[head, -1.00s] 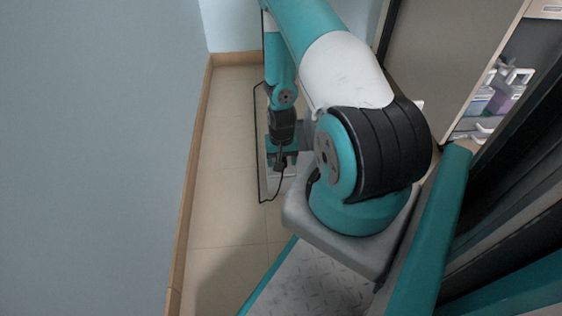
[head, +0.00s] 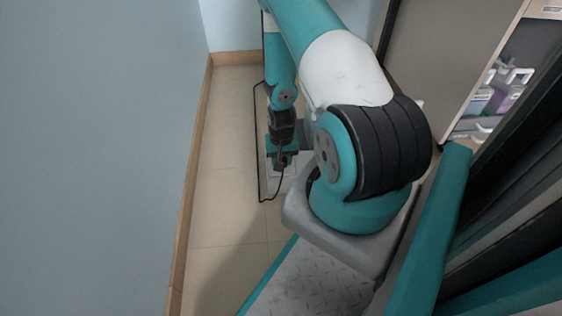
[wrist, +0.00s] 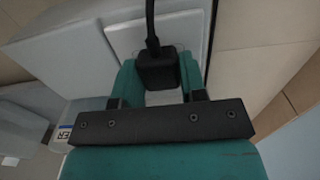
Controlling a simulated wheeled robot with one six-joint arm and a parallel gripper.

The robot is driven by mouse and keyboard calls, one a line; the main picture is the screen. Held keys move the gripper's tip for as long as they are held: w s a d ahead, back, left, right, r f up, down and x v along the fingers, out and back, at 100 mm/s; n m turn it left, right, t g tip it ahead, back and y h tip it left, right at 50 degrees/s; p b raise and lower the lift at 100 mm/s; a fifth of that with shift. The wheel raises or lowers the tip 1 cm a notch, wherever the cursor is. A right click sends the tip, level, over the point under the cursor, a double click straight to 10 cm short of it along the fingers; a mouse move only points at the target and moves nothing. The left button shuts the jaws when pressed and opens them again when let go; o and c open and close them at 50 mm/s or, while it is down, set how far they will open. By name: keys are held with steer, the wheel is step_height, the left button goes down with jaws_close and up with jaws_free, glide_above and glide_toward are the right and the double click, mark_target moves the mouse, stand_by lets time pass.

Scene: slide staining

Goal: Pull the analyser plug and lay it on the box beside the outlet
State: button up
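The black analyser plug (wrist: 157,70) sits between the two teal fingers of my gripper (wrist: 160,78) in the wrist view. The fingers appear to touch its sides, and its cord (wrist: 151,22) runs up and away. A pale box with a raised panel (wrist: 190,30) lies behind the plug; I cannot tell whether the plug touches it. In the head view my gripper (head: 282,156) is low near the floor, with the dark cord (head: 279,186) hanging at it and a pale box surface (head: 273,184) just below. I cannot make out the outlet.
A wall with wooden skirting (head: 190,180) runs along the left, with bare floor (head: 225,190) beside it. A thin black cable (head: 257,150) loops beside my arm. A cabinet with bottles (head: 500,95) stands at the right. A partly hidden label (wrist: 64,133) shows at left in the wrist view.

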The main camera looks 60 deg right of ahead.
jaws_close()
steer(key=shift+r+p, duration=2.85)
steer(key=shift+r, duration=0.2)
